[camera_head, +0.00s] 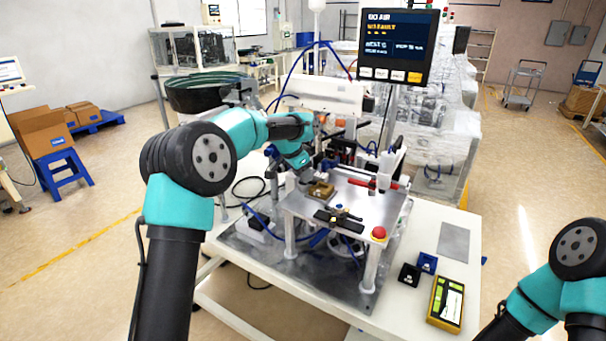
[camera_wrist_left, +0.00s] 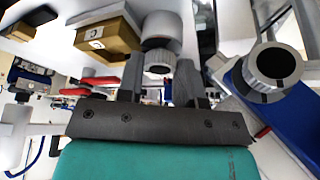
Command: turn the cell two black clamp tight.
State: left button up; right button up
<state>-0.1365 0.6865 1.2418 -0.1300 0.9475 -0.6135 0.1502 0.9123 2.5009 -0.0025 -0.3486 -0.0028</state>
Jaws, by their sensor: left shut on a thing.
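My left gripper (camera_head: 306,178) reaches down at the back left corner of the raised metal plate (camera_head: 370,206). In the left wrist view its two dark fingers (camera_wrist_left: 161,78) stand on either side of a grey round knob (camera_wrist_left: 159,60), shut on it. I cannot tell from its colour whether this knob is the black clamp. A brass-coloured block (camera_head: 320,190) sits on the plate close to the gripper; it also shows in the left wrist view (camera_wrist_left: 108,40). Part of my right arm shows at the lower right, its gripper out of view.
A dark flat bar (camera_head: 338,221) lies near the plate's front edge, with a red button (camera_head: 379,233) to its right. Small black (camera_head: 409,274) and blue (camera_head: 427,263) blocks and a yellow device (camera_head: 446,303) rest on the white table. A monitor (camera_head: 398,45) hangs above.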

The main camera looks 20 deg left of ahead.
dwell(0.3)
pick_arm(q)
jog(key=o, duration=0.9)
jog(key=shift+r, duration=0.1)
jog(key=v, duration=1.7)
jog(key=shift+a, duration=0.25)
